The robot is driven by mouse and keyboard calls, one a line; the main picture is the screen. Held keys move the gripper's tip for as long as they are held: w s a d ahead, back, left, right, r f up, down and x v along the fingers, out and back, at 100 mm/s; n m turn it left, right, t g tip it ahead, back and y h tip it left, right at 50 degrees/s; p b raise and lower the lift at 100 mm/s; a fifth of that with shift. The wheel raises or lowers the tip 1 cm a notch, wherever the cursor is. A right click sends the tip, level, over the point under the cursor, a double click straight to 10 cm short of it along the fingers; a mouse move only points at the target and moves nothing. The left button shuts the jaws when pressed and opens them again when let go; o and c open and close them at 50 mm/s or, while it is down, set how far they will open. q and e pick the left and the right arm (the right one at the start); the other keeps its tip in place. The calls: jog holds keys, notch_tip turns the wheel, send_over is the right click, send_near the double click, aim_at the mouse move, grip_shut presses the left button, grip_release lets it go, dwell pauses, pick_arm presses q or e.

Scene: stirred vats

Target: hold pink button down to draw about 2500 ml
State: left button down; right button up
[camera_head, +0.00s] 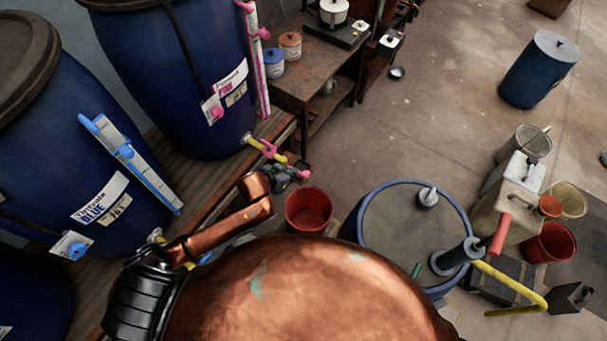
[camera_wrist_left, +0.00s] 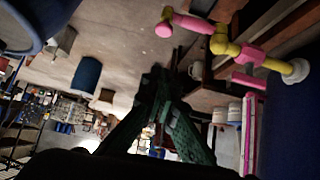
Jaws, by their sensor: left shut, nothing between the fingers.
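The pink button (camera_head: 217,112) sits on a small white card hung by a dark cable on the front of the blue drum labelled pink (camera_head: 170,75). A pink-and-white level gauge (camera_head: 255,60) stands at that drum's right side. Its yellow-and-pink tap (camera_head: 268,149) sticks out low; the tap also shows in the wrist view (camera_wrist_left: 222,45). My left gripper (camera_head: 290,173) is shut and empty, close to the tap's outer end in the head view and apart from the button. Its dark green fingers (camera_wrist_left: 160,85) meet in the wrist view. The right gripper is out of view.
A red bucket (camera_head: 308,210) stands on the floor below the tap. A second blue drum (camera_head: 70,150) with a blue button (camera_head: 76,251) stands at left. A lidded blue-rimmed vat (camera_head: 395,225) stands right of the bucket. A workbench (camera_head: 310,75) with pots stands behind.

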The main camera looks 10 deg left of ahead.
pick_arm(q)
jog(key=shift+r, duration=0.1)
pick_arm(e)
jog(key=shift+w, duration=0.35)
pick_arm(q)
send_near(307, 171)
jog(key=w+d, duration=0.1)
jog(key=w, duration=0.2)
jog(key=shift+w+d+f+b, duration=0.1)
jog(key=shift+f+b, duration=0.1)
jog(key=shift+f, duration=0.5)
jog(key=shift+w+d+f+b, duration=0.1)
jog(key=shift+w+f+b, duration=0.05)
jog(key=shift+f, duration=0.55)
jog(key=shift+w+d+f+b, duration=0.1)
jog(key=shift+d+f+b, duration=0.1)
jog(key=shift+f, duration=0.45)
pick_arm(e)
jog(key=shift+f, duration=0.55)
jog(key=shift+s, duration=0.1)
